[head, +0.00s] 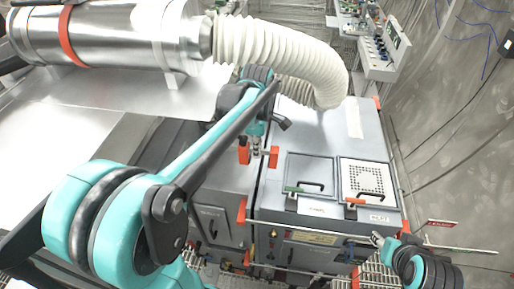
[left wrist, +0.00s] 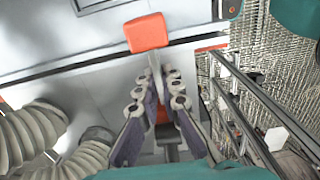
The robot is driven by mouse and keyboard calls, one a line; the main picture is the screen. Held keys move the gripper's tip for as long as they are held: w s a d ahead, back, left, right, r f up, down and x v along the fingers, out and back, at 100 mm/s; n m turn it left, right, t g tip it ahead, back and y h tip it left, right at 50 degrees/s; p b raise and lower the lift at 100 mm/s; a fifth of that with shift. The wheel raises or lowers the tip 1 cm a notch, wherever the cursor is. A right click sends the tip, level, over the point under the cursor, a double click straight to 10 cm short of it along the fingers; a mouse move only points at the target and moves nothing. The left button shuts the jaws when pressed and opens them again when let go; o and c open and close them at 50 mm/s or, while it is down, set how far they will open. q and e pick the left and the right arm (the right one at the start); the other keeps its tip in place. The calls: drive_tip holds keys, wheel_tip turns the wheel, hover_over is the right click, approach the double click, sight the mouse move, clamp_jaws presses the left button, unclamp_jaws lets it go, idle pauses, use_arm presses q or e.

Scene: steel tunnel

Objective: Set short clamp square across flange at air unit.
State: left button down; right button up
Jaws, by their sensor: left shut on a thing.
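The short clamp, a thin bar with orange end blocks (head: 273,157), is in my left gripper (head: 258,146). In the left wrist view my left gripper (left wrist: 157,112) is shut on the bar, with one orange block (left wrist: 147,33) beyond the fingertips and more orange partly hidden between the fingers. The clamp is over the seam between two grey cabinets of the air unit (head: 330,222). I cannot tell whether it touches the flange. My right gripper (head: 380,241) is at the lower right, beside a thin rod; its finger state is unclear.
A cream corrugated hose (head: 285,48) bends down onto the unit from a steel cylinder (head: 110,35); it is close to my left arm. The unit's top has two hatches, one perforated (head: 366,178). Orange-ended fittings (head: 242,212) stand at its front edge. A grey wall is right.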

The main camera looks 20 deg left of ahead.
sight(257, 175)
use_arm(q)
drive_tip(key=shift+s, duration=0.1)
drive_tip(key=shift+w, duration=0.2)
drive_tip(key=shift+a+f, duration=0.1)
drive_tip(key=shift+f, duration=0.15)
drive_tip(key=shift+s+f+b, duration=0.1)
drive_tip(key=shift+f+b, duration=0.65)
drive_tip(key=shift+b, duration=0.2)
wheel_tip(257, 175, down, 2)
drive_tip(key=shift+f+b, duration=0.2)
drive_tip(key=shift+b, duration=0.7)
drive_tip(key=shift+f+b, duration=1.3)
drive_tip(key=shift+f, duration=0.45)
drive_tip(key=shift+f+b, duration=0.5)
drive_tip(key=shift+f, duration=0.05)
drive_tip(key=c, duration=1.6)
unclamp_jaws()
